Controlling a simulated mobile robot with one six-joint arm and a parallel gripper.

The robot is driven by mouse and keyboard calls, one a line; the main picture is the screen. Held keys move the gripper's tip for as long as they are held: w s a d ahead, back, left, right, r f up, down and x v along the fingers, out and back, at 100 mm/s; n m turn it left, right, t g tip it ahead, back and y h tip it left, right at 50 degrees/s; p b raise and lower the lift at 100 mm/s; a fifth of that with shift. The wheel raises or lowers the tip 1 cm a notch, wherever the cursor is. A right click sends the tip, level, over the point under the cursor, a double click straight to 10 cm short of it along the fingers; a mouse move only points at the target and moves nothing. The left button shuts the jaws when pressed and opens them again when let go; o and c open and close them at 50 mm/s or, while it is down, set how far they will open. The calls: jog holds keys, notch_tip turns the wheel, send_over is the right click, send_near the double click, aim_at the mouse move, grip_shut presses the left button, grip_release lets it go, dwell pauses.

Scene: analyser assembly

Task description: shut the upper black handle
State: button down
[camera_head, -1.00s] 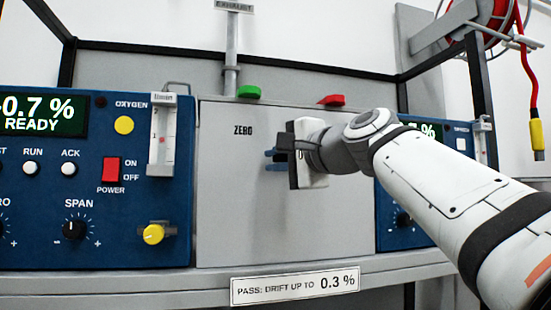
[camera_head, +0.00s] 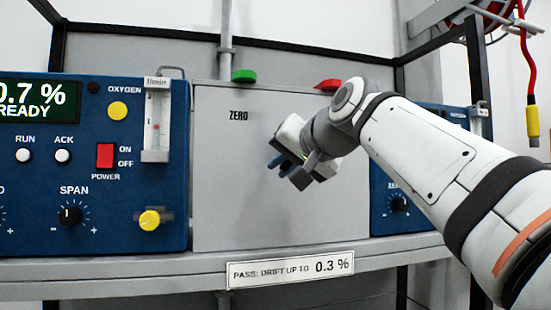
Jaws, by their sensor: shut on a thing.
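My gripper (camera_head: 279,161) is in front of the grey panel (camera_head: 225,190), just right of and below its "ZERO" label. Its blue fingers reach towards the panel, and the gripper is tilted. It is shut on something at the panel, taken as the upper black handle. The handle is hidden behind the fingers and gripper body, so its angle cannot be read. No second black handle can be made out on the panel.
A green handle (camera_head: 244,76) and a red handle (camera_head: 328,85) sit on the panel's top edge. Blue analyser units (camera_head: 100,215) flank the panel. A ledge with a "PASS" sign (camera_head: 290,270) runs below. The panel's lower part is clear.

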jog(key=shift+w+d+f+n+t+h, duration=0.15)
jog(key=shift+d+n+h, duration=0.65)
jog(key=shift+n, duration=0.4)
jog(key=shift+w+d+f+n+t+h, duration=0.15)
jog(key=shift+d+n+h, duration=0.4)
jog(key=shift+n+h, duration=0.5)
jog(key=shift+r+n, duration=0.15)
jog(key=shift+n, duration=0.1)
jog(key=c, duration=1.5)
grip_release()
jog(key=shift+o, duration=0.5)
jog(key=shift+f, duration=0.2)
jog(key=v, duration=0.7)
jog(key=shift+s+d+r+b, duration=0.15)
jog(key=shift+s+d+b, duration=0.05)
jog(key=shift+s+b, duration=0.15)
